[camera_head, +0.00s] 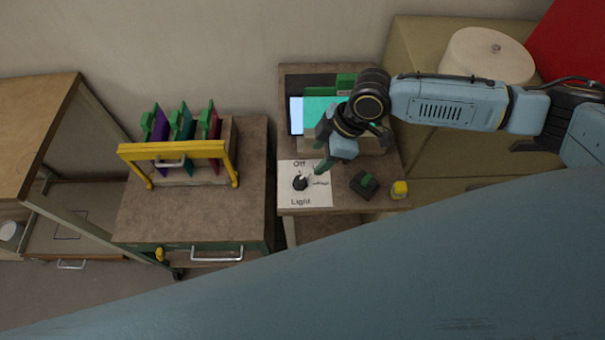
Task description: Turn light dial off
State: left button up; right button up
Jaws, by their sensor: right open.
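The light dial (300,183) is a small black knob on a white panel (322,200) marked "Off" above and "Light" below. The panel lies at the left front of the right-hand table. The knob's exact setting is too small to tell. My right gripper (322,167) is open, with its green-tipped fingers just above and to the right of the dial in the picture. It appears apart from the knob, though the gap in height cannot be told. My left gripper is not in view.
A black block with a green top (364,185) and a yellow object (399,189) sit right of the panel. A screen and teal box (319,108) stand behind my gripper. A yellow-framed rack (173,151) stands on the left cabinet. A large blue-grey surface covers the foreground.

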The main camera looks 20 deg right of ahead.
aim_at(300, 179)
jog(key=x, duration=1.1)
jog(key=c, duration=1)
jog(key=shift+o, duration=0.2)
jog(key=shift+w+f+n+g+b, duration=0.15)
jog(key=shift+n+g+b, duration=0.15)
jog(key=shift+n+b, duration=0.8)
jog(key=shift+a+n+g+b, duration=0.1)
jog(key=shift+n+g+b, duration=0.4)
jog(key=shift+n+b, duration=0.65)
jog(key=shift+w+r+n+g+b, duration=0.15)
jog(key=shift+n+g+b, duration=0.75)
jog(key=shift+n+b, duration=0.95)
jog(key=shift+r+n, duration=0.1)
jog(key=shift+n, duration=0.4)
jog(key=o, duration=1)
jog(key=shift+c, duration=0.2)
